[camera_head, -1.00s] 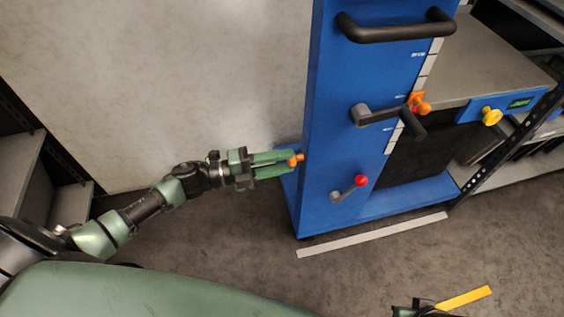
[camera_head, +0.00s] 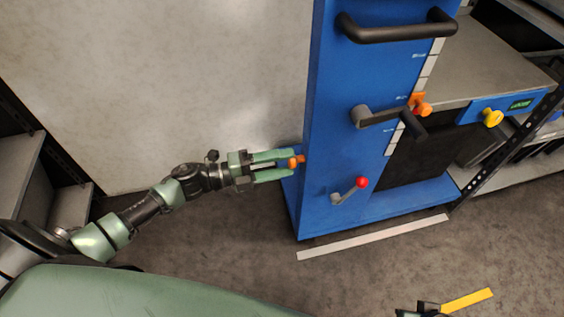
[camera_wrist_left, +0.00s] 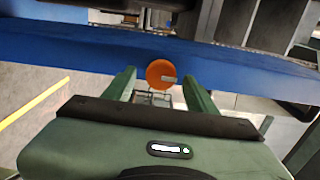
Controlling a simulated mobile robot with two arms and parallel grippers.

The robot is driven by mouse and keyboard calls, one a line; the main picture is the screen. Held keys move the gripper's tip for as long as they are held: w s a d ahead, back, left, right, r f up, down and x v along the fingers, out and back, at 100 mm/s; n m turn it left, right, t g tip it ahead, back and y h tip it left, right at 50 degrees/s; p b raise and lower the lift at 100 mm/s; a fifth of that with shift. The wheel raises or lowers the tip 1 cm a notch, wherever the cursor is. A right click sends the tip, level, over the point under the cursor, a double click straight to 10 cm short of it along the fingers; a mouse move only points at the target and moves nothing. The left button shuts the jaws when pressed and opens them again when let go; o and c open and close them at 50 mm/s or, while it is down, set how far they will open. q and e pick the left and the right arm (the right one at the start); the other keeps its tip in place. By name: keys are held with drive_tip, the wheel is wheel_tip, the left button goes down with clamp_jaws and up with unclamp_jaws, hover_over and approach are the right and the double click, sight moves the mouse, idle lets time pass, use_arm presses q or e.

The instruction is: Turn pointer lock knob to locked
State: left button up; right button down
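An orange knob (camera_head: 296,162) sits on the left side of the blue machine frame (camera_head: 325,120), low down. My left gripper (camera_head: 288,164) reaches it from the left, with its two green fingers apart on either side of it. In the left wrist view the round orange knob (camera_wrist_left: 160,74), with a pale mark on its right half, shows between the open fingertips (camera_wrist_left: 160,80), with a gap on each side. A second orange knob (camera_head: 423,108) is on the pointer beside the scale.
The blue front carries a black handle (camera_head: 395,28), a dark crank (camera_head: 375,116) and a lever with a red ball (camera_head: 361,182). A yellow knob (camera_head: 492,118) is at the right. Shelving stands at both sides. The floor left of the frame is clear.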

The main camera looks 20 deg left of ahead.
use_arm(q)
drive_tip(key=v, duration=0.7)
drive_tip(key=shift+s+a, duration=0.25)
drive_tip(key=shift+a, duration=0.1)
use_arm(e)
drive_tip(key=shift+x, duration=0.8)
